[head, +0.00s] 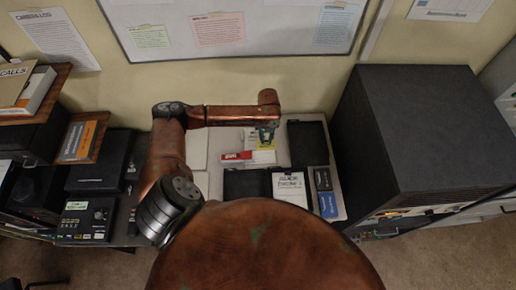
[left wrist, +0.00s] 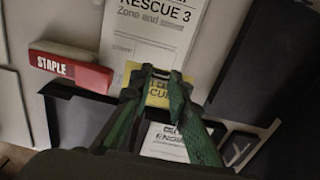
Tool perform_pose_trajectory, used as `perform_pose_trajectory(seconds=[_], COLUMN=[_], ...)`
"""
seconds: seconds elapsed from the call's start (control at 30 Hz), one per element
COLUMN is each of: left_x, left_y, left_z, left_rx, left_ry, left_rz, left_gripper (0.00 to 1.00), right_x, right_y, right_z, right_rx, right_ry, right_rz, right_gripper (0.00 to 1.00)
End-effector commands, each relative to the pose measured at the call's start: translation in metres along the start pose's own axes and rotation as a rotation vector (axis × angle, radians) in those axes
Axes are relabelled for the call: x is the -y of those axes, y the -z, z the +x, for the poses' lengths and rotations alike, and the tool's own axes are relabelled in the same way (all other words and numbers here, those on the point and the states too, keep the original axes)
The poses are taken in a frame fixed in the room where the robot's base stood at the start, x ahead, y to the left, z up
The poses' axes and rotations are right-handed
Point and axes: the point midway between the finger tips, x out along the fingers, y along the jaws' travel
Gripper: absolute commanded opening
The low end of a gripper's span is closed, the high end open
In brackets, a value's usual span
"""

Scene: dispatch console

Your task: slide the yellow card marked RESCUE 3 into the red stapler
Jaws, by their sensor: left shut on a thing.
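My left gripper (left wrist: 160,74) is shut on the yellow card (left wrist: 158,96), which shows between its green fingers in the left wrist view. Only part of the card's lettering is readable, and the fingers hide the rest. In the head view the left gripper (head: 266,134) points down over the table, with yellow showing around it. The red stapler (head: 237,156) lies just left of and nearer than the gripper. In the left wrist view the stapler (left wrist: 70,68), with white STAPLE lettering, lies left of the fingers, apart from the card. My right gripper is not in view.
A white sheet (left wrist: 150,38) printed RESCUE 3 lies by the fingers. Black trays (head: 308,144) and (head: 245,184) flank a white booklet (head: 289,187). A large dark cabinet (head: 425,125) stands at right, and a control box (head: 88,217) at left.

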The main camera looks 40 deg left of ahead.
Motion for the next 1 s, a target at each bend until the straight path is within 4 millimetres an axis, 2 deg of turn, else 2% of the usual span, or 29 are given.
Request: perform_pose_trajectory(seconds=[0.27, 0.8, 1.0], left_x=[0.000, -0.001, -0.001], left_y=[0.002, 0.009, 0.010], left_z=[0.014, 0.063, 0.070], left_rx=[-0.002, -0.002, -0.001], left_ry=[0.001, 0.003, 0.005], left_rz=[0.002, 0.011, 0.013], left_gripper=[0.00, 0.00, 0.00], right_x=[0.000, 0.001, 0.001], right_y=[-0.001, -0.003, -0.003], right_z=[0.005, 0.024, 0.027], right_rx=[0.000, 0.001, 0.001], right_ry=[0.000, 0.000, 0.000], right_rz=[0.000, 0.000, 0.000], right_gripper=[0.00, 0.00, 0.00])
